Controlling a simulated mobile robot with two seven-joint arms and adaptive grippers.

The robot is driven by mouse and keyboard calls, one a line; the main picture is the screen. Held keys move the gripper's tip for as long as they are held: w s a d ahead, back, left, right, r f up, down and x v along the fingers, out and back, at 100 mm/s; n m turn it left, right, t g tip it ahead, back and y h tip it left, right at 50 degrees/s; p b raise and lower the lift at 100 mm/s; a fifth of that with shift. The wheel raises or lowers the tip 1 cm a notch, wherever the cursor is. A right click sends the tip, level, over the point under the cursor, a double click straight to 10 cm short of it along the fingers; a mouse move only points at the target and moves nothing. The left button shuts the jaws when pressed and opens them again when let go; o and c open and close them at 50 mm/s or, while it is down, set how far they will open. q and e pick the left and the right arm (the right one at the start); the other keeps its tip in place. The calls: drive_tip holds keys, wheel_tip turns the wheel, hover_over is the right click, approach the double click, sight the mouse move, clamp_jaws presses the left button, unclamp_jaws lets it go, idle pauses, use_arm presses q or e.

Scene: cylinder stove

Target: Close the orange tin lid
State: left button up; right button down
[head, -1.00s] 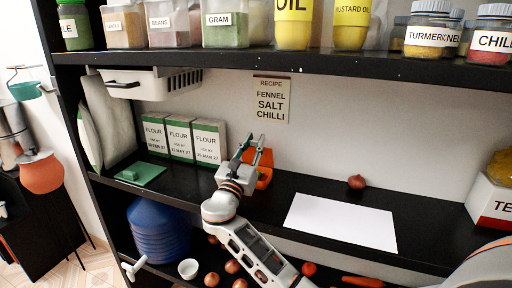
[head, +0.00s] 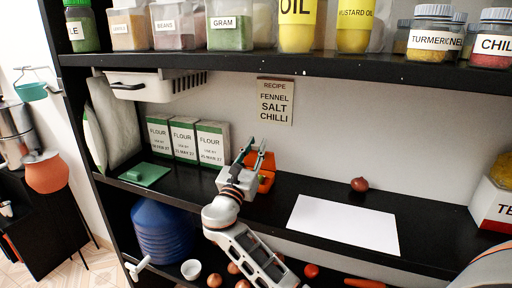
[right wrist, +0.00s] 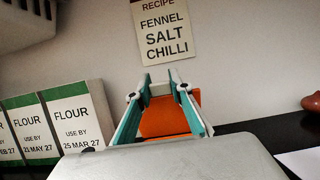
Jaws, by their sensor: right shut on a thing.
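The orange tin (head: 267,184) sits on the middle black shelf, right of the flour packs. Its orange lid (head: 266,160) stands up at the back of the tin, partly hidden by my gripper. My right gripper (head: 251,152) reaches over the tin from the front left. In the right wrist view the orange lid (right wrist: 165,117) shows between the two teal-edged fingers, and the right gripper (right wrist: 160,84) is shut on it. The gripper body hides much of the tin. My left gripper is not in view.
Several flour packs (head: 185,140) stand left of the tin, near a green lid-like piece (head: 145,174). A white sheet (head: 343,225) and an onion (head: 359,184) lie to the right. A white basket (head: 160,84) hangs above left, under the upper shelf (head: 300,59).

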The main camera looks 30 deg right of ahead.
drive_tip(key=shift+w+f, duration=0.1)
drive_tip(key=shift+f, duration=0.5)
drive_tip(key=c, duration=2)
unclamp_jaws()
drive_tip(key=shift+o, duration=1.2)
drive_tip(key=shift+w+r, duration=0.1)
drive_tip(key=shift+r, duration=0.05)
drive_tip(key=shift+s+a, duration=0.2)
drive_tip(key=shift+s, duration=0.05)
drive_tip(key=v, duration=1.1)
drive_tip(key=shift+s+a, duration=0.1)
drive_tip(key=shift+a, duration=0.05)
